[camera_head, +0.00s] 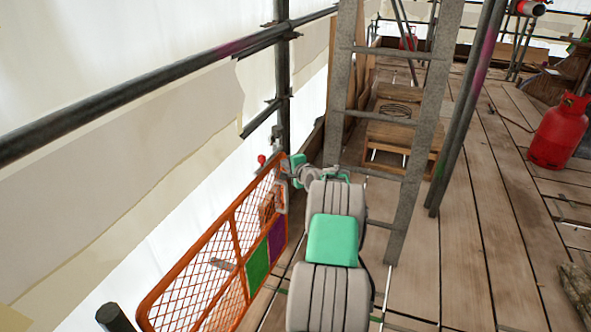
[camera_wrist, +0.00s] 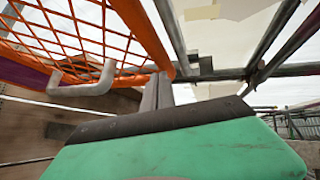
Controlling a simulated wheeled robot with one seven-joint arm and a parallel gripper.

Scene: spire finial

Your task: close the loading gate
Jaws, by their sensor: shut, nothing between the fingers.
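The orange mesh loading gate (camera_head: 212,262) stands along the left edge of the deck in the head view, with green and purple panels low on it. Its far end is close to the dark upright post (camera_head: 284,90); I cannot tell whether they touch. A red knob (camera_head: 261,159) is near that end. In the wrist view the gate mesh (camera_wrist: 75,30) fills the upper left, with a grey U-shaped handle (camera_wrist: 85,86) on it. My gripper (camera_wrist: 158,92) is shut and empty, right of the handle and close to the orange frame; contact is unclear. My arm partly hides the gate's far end.
A grey ladder (camera_head: 385,120) stands just beyond my arm. Dark poles (camera_head: 465,110) rise to its right. A red gas cylinder (camera_head: 560,132) stands at the right. A wooden pallet (camera_head: 400,128) lies behind the ladder. Planks right of the ladder are mostly clear.

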